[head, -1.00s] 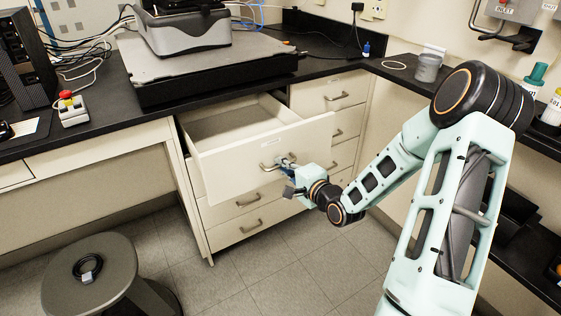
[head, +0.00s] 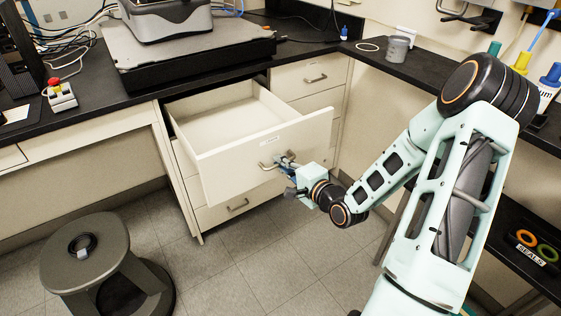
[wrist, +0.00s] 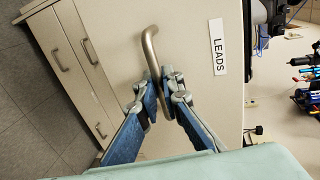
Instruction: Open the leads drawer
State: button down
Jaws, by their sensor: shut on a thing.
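The leads drawer (head: 235,178) is the top drawer of the left cabinet column. It stands pulled well out, and its inside, as far as I see it, is bare. Its front carries a bar handle (wrist: 152,70) and a label reading LEADS (wrist: 219,57), both clear in the wrist view. My gripper (head: 287,163) is at the drawer front, with its fingers (wrist: 157,100) closed around the lower part of the handle in the wrist view. In the head view the gripper hides part of the handle.
A round stool (head: 85,252) stands on the floor at lower left. Closed drawers (head: 310,78) flank the open one on the right. A heavy instrument base (head: 180,55) sits on the counter above. The floor in front of the drawer (head: 225,265) is clear.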

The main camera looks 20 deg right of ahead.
jog(key=shift+d, duration=0.1)
jog(key=c, duration=2.4)
grip_release()
jog(key=v, duration=1.2)
